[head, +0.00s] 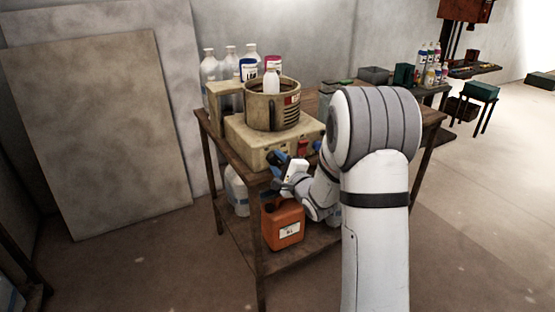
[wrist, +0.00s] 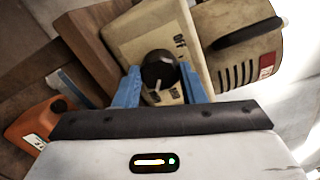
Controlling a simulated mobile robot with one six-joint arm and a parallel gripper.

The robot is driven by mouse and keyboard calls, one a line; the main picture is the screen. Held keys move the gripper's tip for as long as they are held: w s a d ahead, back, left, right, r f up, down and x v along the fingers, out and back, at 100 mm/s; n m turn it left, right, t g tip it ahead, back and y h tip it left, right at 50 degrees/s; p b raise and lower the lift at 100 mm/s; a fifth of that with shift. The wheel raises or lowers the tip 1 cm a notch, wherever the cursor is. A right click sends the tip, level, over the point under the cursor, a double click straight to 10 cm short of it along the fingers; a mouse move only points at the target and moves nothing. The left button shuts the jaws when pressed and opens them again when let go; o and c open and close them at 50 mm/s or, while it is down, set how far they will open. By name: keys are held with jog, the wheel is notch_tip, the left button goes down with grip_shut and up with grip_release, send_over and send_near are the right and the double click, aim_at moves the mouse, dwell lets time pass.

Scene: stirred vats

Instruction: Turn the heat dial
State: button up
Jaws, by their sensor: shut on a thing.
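The heat dial (wrist: 158,70) is a round black knob on the cream front panel (wrist: 130,40) of the vat's base, with "Off" and other markings printed around it. In the wrist view my gripper (wrist: 160,82) has its two blue fingers on either side of the dial, shut on it. In the head view my gripper (head: 285,164) is at the front of the cream base unit (head: 250,142), and the dial itself is hard to make out there. The round vat (head: 272,108) sits on top of the base; its side also shows in the wrist view (wrist: 235,50).
The unit stands on a wooden table (head: 257,180) with several bottles (head: 228,65) behind the vat. An orange canister (head: 284,224) is on the lower shelf. A bench with bottles and a stool (head: 480,92) stand at the back right. The floor at right is open.

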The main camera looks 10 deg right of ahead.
jog(key=shift+m+p, duration=0.4)
jog(key=shift+m, duration=0.7)
jog(key=o, duration=1)
jog(key=v, duration=0.8)
jog(key=shift+r, duration=0.1)
